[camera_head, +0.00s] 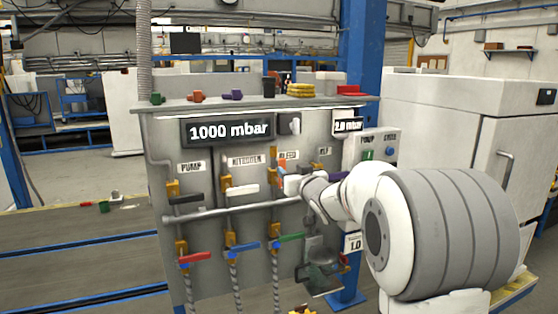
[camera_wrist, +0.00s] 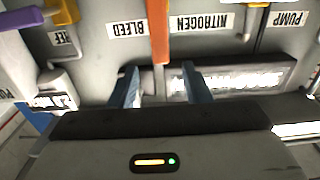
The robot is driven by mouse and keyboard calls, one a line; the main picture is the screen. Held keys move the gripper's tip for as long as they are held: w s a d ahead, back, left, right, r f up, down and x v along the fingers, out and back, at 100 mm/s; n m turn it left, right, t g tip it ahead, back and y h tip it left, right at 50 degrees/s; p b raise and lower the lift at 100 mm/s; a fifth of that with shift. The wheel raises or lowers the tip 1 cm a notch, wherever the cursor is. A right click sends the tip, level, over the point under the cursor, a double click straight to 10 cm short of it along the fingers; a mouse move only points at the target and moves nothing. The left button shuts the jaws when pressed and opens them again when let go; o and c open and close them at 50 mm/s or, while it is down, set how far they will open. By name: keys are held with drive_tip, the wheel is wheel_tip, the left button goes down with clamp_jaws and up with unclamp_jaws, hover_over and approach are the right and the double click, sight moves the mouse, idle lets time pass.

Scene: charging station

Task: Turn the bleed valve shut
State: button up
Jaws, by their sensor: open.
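In the head view only a small orange part (camera_head: 282,169) shows beside my wrist, below the BLEED label (camera_head: 288,155). My gripper (camera_wrist: 159,70) is open, with one blue finger on each side of the handle's free end. There is a gap between the handle and each finger. I cannot tell how deep the handle end sits between them. In the head view my gripper (camera_head: 287,184) faces the panel and hides most of the valve.
The NITROGEN valve's white handle (camera_head: 242,190) and the PUMP valve's black handle (camera_head: 187,197) lie to the left. A purple handle (camera_wrist: 22,18) is near the REF label. Red (camera_head: 194,258), blue (camera_head: 244,248) and green (camera_head: 289,237) handles sit lower. The display (camera_head: 228,131) reads 1000 mbar.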

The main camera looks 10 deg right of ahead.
sight(283, 164)
drive_tip(key=w, duration=0.2)
drive_tip(key=w+a+p, duration=0.1)
drive_tip(key=w, duration=0.2)
drive_tip(key=w+p, duration=0.1)
drive_tip(key=w, duration=0.1)
drive_tip(key=shift+w+a, duration=0.15)
drive_tip(key=shift+a, duration=0.15)
drive_tip(key=shift+c, duration=0.3)
